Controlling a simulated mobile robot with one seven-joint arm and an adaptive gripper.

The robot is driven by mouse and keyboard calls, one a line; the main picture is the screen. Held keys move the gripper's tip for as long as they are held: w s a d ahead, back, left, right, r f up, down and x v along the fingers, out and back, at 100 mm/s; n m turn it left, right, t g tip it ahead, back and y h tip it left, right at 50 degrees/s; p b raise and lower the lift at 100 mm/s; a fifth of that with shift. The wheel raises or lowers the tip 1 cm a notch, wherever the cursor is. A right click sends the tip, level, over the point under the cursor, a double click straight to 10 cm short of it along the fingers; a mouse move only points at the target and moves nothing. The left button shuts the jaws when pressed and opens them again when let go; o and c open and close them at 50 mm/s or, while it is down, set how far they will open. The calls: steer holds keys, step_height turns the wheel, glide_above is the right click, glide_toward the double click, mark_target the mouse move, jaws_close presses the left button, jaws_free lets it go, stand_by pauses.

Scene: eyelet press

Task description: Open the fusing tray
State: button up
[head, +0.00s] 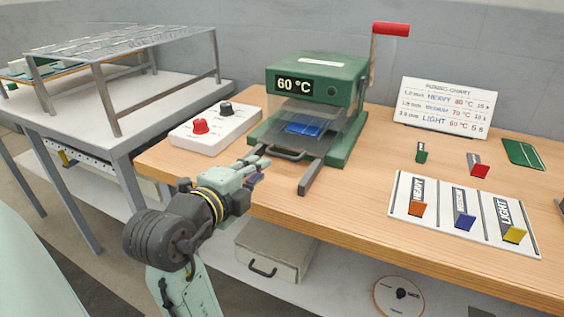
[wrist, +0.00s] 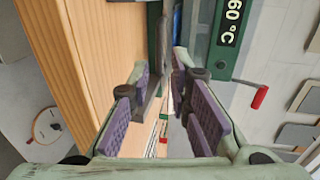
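The green press (head: 316,75) stands at the back of the wooden bench with its display reading 60 °C; it also shows in the wrist view (wrist: 222,62). The fusing tray's dark handle (head: 284,154) is at the lower front of the press. A blue piece (head: 305,128) lies inside, behind a clear guard. My gripper (head: 262,160) is just in front and left of the handle, above the bench's front edge. In the wrist view its padded fingers (wrist: 163,80) are apart, with no object clearly held between them. Whether a finger touches the handle cannot be told.
A dark rail (head: 311,176) juts forward right of the handle. A white control box (head: 215,125) with red and black knobs stands left. A red-handled lever (head: 391,29) rises at the press's right. A labelled card rack (head: 462,235) lies right.

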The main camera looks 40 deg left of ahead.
mark_target(278, 154)
steer(key=p+x, duration=0.2)
steer(key=x, duration=0.8)
steer(key=shift+w+f+p, duration=0.15)
steer(key=shift+w+p, duration=0.15)
steer(key=shift+p, duration=0.1)
steer(key=shift+c, duration=0.4)
jaws_close()
